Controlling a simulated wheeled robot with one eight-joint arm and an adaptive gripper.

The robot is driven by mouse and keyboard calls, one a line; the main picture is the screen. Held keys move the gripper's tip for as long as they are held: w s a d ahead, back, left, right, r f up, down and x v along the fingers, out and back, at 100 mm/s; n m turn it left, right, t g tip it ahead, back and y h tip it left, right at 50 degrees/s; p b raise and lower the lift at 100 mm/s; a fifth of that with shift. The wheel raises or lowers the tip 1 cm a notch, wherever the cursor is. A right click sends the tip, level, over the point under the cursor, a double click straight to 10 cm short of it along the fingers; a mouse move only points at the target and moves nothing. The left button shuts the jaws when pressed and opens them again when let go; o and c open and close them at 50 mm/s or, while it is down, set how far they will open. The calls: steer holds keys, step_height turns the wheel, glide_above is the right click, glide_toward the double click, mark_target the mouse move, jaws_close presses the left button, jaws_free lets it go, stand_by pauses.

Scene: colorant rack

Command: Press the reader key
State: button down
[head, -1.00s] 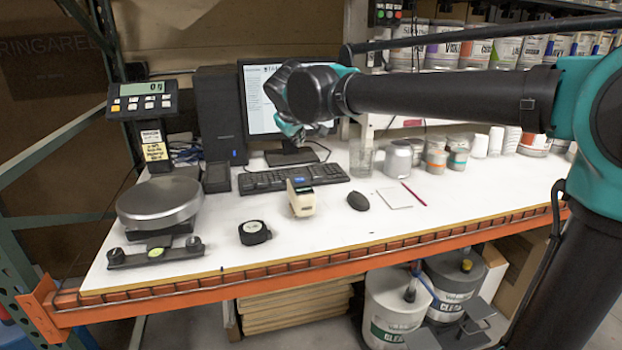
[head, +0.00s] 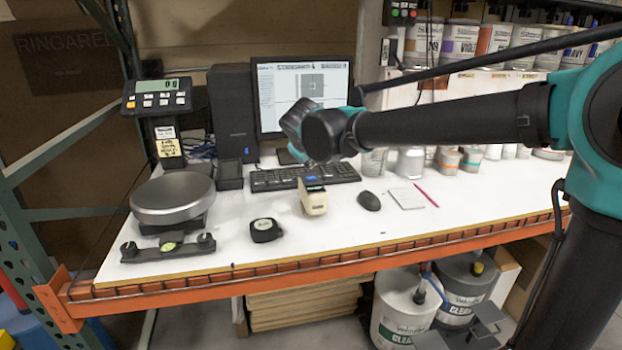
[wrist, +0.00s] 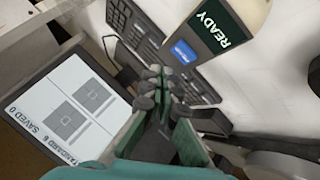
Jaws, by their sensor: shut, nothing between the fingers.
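The reader (head: 313,198) is a small cream handheld device standing on the white bench, in front of the keyboard. In the wrist view the reader (wrist: 240,12) lies at the top right, with a dark screen (wrist: 216,26) reading READY and a blue key (wrist: 184,51) beside it. My gripper (wrist: 166,88) is shut and empty, its fingertips pointing toward the reader, a little below the blue key in the picture and apart from it. In the head view my gripper (head: 297,150) is above and behind the reader, partly hidden by my own wrist.
A keyboard (head: 270,181) lies behind the reader, with a monitor (head: 285,95) beyond. A black tape measure (head: 265,230) is at front left, a scale (head: 172,198) further left. A mouse (head: 369,200) and notepad (head: 407,197) lie right. The bench front is clear.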

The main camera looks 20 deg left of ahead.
mark_target(311, 179)
steer(key=shift+f, duration=0.7)
steer(key=shift+f, duration=0.15)
stand_by(0.9)
steer(key=shift+f, duration=0.3)
steer(key=shift+f, duration=0.3)
stand_by(0.7)
steer(key=shift+r, duration=0.75)
steer(key=shift+r, duration=0.1)
steer(key=shift+r, duration=2.4)
